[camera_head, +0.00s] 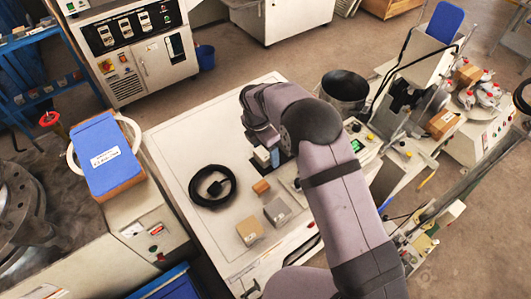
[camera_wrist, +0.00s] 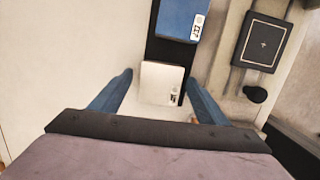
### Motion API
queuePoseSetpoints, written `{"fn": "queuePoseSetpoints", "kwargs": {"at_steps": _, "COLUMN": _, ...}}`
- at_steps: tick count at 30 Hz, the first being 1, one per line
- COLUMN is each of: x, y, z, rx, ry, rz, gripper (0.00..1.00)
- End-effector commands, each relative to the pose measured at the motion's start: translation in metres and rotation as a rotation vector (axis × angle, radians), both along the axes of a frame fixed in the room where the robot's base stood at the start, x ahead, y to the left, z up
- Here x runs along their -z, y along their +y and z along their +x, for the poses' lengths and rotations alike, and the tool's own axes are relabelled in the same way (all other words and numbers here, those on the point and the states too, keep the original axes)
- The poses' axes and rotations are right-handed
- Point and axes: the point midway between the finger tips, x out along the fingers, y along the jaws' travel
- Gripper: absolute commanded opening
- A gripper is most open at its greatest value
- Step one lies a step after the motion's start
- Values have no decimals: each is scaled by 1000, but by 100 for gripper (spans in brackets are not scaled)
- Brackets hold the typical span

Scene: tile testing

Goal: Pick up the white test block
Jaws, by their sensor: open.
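My gripper (camera_wrist: 159,80) is open, with one blue finger to the left of the block and one to the right, and gaps show on both sides. In the head view my gripper (camera_head: 268,156) points down over the white worktable (camera_head: 180,140); I cannot clearly make out the block there.
A blue block (camera_wrist: 181,18) lies just beyond the white one. A black square plate (camera_wrist: 263,42) and black knob (camera_wrist: 256,94) are at the right.

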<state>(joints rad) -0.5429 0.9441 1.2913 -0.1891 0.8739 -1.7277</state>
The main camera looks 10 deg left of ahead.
Motion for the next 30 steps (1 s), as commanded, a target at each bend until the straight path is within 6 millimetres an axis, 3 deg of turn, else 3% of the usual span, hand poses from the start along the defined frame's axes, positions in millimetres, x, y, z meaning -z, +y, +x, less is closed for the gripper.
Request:
{"fn": "queuePoseSetpoints", "kwargs": {"at_steps": 10, "x": 7, "y": -1, "z": 1, "rx": 1, "ry": 0, "rz": 0, "gripper": 69}}
{"fn": "queuePoseSetpoints", "kwargs": {"at_steps": 17, "x": 7, "y": -1, "z": 1, "rx": 1, "ry": 0, "rz": 0, "gripper": 14}}
{"fn": "queuePoseSetpoints", "kwargs": {"at_steps": 25, "x": 4, "y": 0, "z": 1, "rx": 1, "ry": -3, "rz": 2, "gripper": 13}}
{"fn": "queuePoseSetpoints", "kwargs": {"at_steps": 30, "x": -7, "y": 0, "z": 2, "rx": 0, "ry": -4, "rz": 3, "gripper": 13}}
